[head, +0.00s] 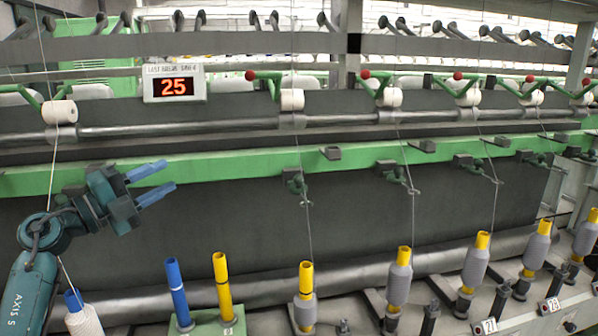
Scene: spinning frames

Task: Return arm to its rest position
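My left arm comes in at the lower left, and its gripper (169,174) is raised in front of the dark machine panel, pointing right. Its two blue fingers stand apart with nothing between them, so it is open and empty. It is above the blue tube (177,290) and yellow tube (222,285), clear of both. These tubes stand upright on a green block (208,328). My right gripper is not in view.
A spinning frame (300,160) with a green rail fills the background. A white bobbin with a blue tube top (84,318) stands at the lower left, near my arm. Several yellow-topped bobbins (400,278) stand to the right. A display (174,87) reads 25.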

